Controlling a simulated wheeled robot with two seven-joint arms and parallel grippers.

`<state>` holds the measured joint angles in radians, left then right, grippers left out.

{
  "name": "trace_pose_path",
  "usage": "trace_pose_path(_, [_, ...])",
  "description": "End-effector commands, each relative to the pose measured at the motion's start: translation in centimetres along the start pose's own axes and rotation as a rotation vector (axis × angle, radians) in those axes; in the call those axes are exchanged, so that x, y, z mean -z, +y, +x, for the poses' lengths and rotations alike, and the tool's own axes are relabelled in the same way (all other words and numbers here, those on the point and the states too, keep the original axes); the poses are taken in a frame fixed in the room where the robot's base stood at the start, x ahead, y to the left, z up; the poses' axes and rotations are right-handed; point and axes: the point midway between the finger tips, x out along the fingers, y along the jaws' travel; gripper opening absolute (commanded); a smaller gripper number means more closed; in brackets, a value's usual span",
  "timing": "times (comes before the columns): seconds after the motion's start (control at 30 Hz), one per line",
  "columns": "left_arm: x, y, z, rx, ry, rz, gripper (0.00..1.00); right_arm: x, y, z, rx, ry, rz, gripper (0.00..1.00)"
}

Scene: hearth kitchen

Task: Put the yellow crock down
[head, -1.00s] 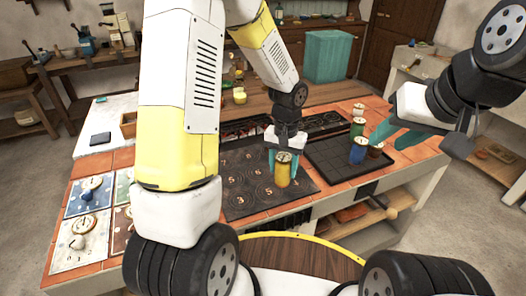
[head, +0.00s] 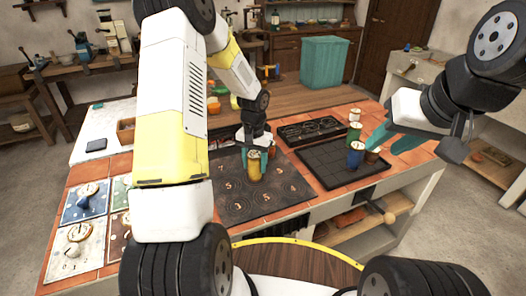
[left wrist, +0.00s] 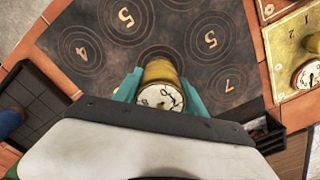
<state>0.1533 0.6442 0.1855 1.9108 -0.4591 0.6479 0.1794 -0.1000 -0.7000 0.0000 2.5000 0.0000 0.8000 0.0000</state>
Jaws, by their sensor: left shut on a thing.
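The yellow crock (head: 254,169), with a pale dial-like lid, is upright between the teal fingers of my left gripper (head: 254,161). It is over the far part of the dark mat (head: 238,206) with numbered rings. In the left wrist view, the yellow crock (left wrist: 160,72) sits between the fingers of my left gripper (left wrist: 160,92), with ringed numbers around it. I cannot tell whether its base touches the mat. My right gripper (head: 392,140) has its teal fingers apart, near a blue crock (head: 355,156) and a brown crock (head: 372,156).
A black gridded tray (head: 335,180) lies right of the mat, with the blue and brown crocks at its far right. A green crock (head: 354,132) stands behind them. Patterned cards (head: 78,246) with dials lie at left. Several rings on the near mat are bare.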

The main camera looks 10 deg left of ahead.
Motion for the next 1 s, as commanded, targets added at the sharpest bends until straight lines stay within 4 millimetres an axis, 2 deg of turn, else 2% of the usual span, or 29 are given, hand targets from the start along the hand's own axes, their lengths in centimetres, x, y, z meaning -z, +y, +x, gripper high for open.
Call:
trace_pose_path(0.3, [0.1, 0.0, 0.2, 0.001, 0.002, 0.000, 0.00, 0.0, 0.0, 0.0, 0.000, 0.000, 0.000, 0.36])
trace_pose_path(0.33, [0.0, 0.0, 0.2, 0.001, 0.001, -0.001, 0.54, 0.0, 0.0, 0.0, 0.000, 0.000, 0.000, 0.36])
trace_pose_path(0.4, [0.0, 0.0, 0.2, 0.001, 0.001, -0.001, 0.68, 0.0, 0.0, 0.0, 0.000, 0.000, 0.000, 0.36])
trace_pose_path(0.77, [0.1, 0.0, 0.0, 0.001, 0.002, -0.001, 0.70, 0.0, 0.0, 0.0, 0.000, 0.000, 0.000, 0.36])
trace_pose_path(0.87, [0.1, 0.0, -0.9, 0.001, 0.005, -0.002, 0.70, 0.0, 0.0, 0.0, 0.000, 0.000, 0.000, 0.36])
trace_pose_path(1.0, [0.2, -0.1, -3.5, 0.002, 0.007, -0.002, 0.70, 0.0, 0.0, 0.0, 0.000, 0.000, 0.000, 0.36])
